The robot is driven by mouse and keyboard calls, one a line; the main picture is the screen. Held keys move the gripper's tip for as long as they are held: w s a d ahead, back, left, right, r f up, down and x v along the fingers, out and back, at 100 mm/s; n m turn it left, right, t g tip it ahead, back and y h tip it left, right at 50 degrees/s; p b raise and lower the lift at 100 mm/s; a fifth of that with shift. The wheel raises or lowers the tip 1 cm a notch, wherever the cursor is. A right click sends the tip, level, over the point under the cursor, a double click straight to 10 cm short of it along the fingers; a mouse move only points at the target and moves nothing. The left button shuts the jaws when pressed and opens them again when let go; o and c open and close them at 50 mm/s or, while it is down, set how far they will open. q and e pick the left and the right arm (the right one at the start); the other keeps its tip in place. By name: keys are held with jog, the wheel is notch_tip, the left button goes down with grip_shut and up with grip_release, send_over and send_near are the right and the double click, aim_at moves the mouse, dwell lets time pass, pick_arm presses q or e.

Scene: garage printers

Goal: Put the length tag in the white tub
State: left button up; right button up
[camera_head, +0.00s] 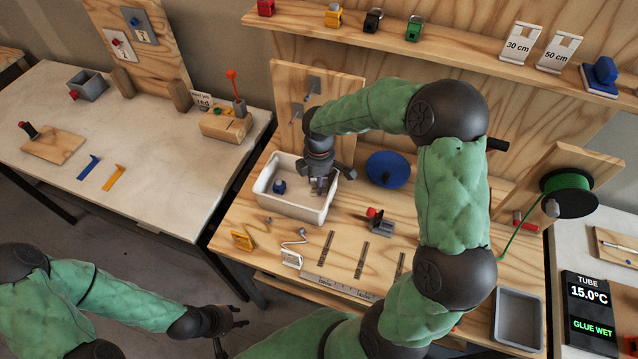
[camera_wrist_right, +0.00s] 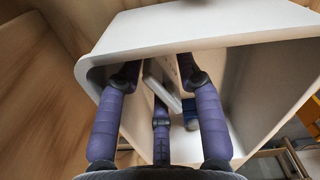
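The white tub (camera_head: 270,193) stands on the wooden workbench with a small blue item (camera_head: 279,186) inside. My right gripper (camera_head: 322,184) reaches down into the tub's right part, with its fingers spread. In the right wrist view its fingers (camera_wrist_right: 158,85) are apart inside the tub (camera_wrist_right: 190,30). A pale, thin folded plate, which looks like the length tag (camera_wrist_right: 162,88), shows between them; its print is not readable, and I cannot tell whether the fingers touch it. My left gripper (camera_head: 238,322) is open and empty, low in front of the bench, away from the tub.
Tags marked 30 cm (camera_head: 518,44) and 50 cm (camera_head: 557,50) stand on the shelf. A blue disc (camera_head: 388,169) lies right of the tub. Hooks, a ruler (camera_head: 340,288) and a grey tray (camera_head: 519,318) lie nearer the front. A green spool (camera_head: 568,190) is at right.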

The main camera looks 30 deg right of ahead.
notch_tip(320, 180, up, 10)
jog(key=shift+r+p, duration=0.1)
jog(key=shift+p, duration=1.15)
